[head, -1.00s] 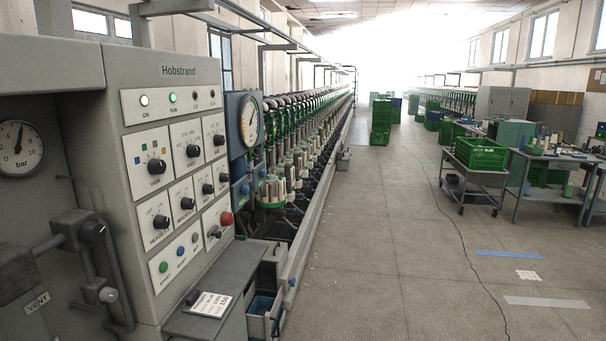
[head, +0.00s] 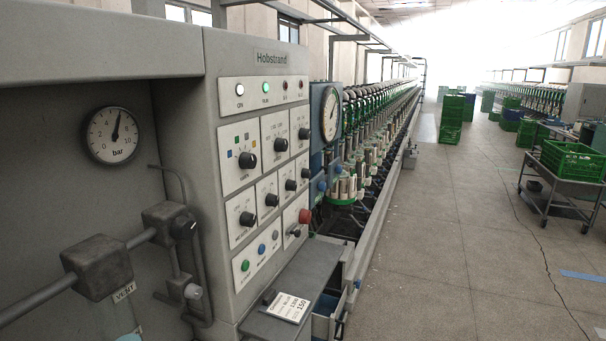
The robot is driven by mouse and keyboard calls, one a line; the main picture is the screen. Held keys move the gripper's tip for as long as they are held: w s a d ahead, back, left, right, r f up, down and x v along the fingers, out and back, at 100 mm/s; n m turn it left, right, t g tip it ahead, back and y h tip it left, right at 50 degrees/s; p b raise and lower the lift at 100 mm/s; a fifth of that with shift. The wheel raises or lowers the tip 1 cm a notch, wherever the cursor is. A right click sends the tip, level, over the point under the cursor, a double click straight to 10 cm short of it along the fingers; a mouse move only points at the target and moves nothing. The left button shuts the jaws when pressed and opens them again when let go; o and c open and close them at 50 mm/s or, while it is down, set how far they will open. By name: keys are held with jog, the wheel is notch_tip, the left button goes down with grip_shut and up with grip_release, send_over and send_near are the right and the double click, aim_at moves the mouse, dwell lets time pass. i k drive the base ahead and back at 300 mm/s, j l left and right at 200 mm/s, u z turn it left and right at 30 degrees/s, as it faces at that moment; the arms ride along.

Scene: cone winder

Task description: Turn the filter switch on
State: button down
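The grey control cabinet marked Hobstrand (head: 285,85) stands left of centre, with several black rotary knobs on white plates. One knob (head: 248,160) has coloured squares around it. Others include an upper middle knob (head: 281,145), an upper right knob (head: 304,133) and a lower left knob (head: 247,219). A small dark switch (head: 294,233) sits below the red push button (head: 305,216). The plate lettering is too small to read, so I cannot tell which control is the filter switch. My gripper is not in view.
A bar gauge (head: 112,135) and grey pipework (head: 97,266) are in the left recess. A grey shelf with a printed card (head: 288,307) juts out below the panel. The winder row recedes behind it. Open floor (head: 430,260) lies to the right; a cart (head: 560,185) holds a green crate.

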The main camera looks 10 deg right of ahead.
aim_at(306, 173)
jog(key=i+z, duration=0.35)
jog(key=i, duration=1.55)
